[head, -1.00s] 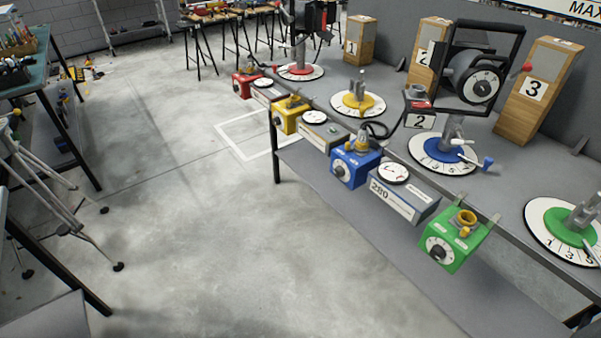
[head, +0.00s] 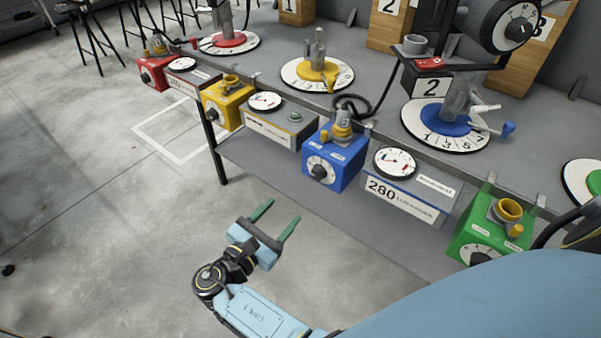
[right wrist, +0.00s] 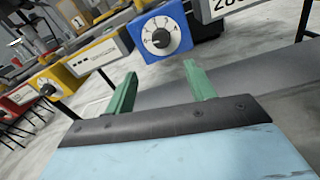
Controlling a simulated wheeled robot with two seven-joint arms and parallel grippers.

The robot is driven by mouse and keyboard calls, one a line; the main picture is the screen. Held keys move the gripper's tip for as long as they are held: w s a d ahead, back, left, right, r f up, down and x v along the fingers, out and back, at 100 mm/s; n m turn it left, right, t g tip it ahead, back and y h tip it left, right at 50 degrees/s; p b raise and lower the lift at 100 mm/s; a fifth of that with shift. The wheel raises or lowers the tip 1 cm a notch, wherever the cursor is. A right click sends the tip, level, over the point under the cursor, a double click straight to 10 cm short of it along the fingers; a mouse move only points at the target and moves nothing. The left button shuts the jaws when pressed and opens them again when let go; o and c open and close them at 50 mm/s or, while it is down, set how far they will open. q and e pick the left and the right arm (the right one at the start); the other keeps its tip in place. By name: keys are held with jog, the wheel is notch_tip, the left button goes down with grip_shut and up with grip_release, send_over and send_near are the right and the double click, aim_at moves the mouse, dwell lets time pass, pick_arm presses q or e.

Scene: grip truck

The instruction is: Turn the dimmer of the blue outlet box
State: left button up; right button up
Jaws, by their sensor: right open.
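The blue outlet box (head: 336,160) hangs at the front edge of the grey workbench in the head view. Its dimmer is a black knob (head: 319,172) on a white dial on the front face. In the right wrist view the knob (right wrist: 161,38) shows at the top, beyond and between my fingertips. My right gripper (head: 280,215) is open and empty, with two green fingers, below and left of the blue box and apart from it. The right wrist view also shows its open fingers (right wrist: 160,80). My left gripper is not in view.
A grey box marked 280 (head: 405,195) sits right of the blue box, and a grey-yellow box (head: 278,128) sits left. A green outlet box (head: 488,235) and a yellow one (head: 228,105) hang farther along. The lower shelf (head: 270,165) lies beneath. Floor in front is clear.

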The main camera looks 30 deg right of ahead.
aim_at(316, 176)
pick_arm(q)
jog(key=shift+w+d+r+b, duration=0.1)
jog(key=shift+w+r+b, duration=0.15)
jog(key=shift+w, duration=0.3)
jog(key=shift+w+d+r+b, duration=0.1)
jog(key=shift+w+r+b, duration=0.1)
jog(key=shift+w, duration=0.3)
pick_arm(e)
jog(key=x, duration=1.3)
jog(key=shift+s+d+r, duration=0.1)
jog(key=shift+d+r, duration=0.05)
jog(key=shift+r, duration=0.05)
jog(key=c, duration=1)
